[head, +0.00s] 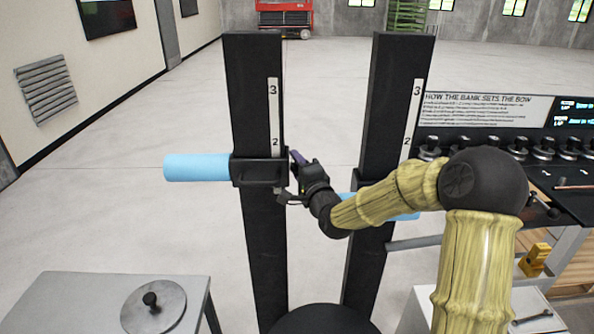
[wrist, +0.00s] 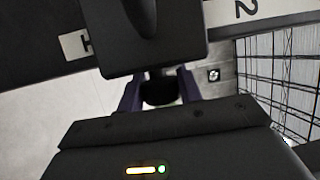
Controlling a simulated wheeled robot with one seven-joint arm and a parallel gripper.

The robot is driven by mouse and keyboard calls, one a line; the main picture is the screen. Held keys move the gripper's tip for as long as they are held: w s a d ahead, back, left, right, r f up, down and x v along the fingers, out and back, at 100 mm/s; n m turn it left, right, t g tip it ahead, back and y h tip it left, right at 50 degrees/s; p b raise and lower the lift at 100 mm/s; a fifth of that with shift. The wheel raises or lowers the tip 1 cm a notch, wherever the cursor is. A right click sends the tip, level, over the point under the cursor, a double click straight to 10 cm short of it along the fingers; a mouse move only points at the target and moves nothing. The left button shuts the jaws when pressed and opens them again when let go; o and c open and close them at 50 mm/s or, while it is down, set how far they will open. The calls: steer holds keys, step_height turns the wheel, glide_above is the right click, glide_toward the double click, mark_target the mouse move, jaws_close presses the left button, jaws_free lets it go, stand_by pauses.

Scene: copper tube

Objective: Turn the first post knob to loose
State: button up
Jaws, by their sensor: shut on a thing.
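Two black upright posts stand in the head view, the left post (head: 258,95) and the right post (head: 395,95), each with a white number scale. A black sliding bracket (head: 255,172) sits on the left post a little below the 2 mark. My gripper (head: 298,163) is at the right side of this bracket. In the wrist view, the purple fingers of my gripper (wrist: 158,85) are on both sides of a dark round knob (wrist: 158,93) under the bracket (wrist: 150,35), shut on it. In the head view my gripper hides the knob, so its turn cannot be read.
A light blue tube (head: 196,168) sticks out left of the bracket, with more blue behind my arm. A grey table (head: 80,295) with a round lidded disc (head: 153,306) is at lower left. A bench with several dark knobs and a sign (head: 485,108) is at right.

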steer(key=shift+d+f+t+b, duration=0.2)
steer(key=shift+t+b, duration=0.2)
steer(key=shift+b, duration=0.25)
steer(key=shift+r, duration=0.2)
steer(key=o, duration=1)
steer(key=shift+w, duration=0.1)
steer(key=shift+s+d+f, duration=0.15)
steer(key=shift+s, duration=0.35)
steer(key=b+v, duration=0.2)
steer(key=v, duration=1.4)
steer(key=shift+s+d, duration=0.1)
steer(key=shift+d, duration=0.05)
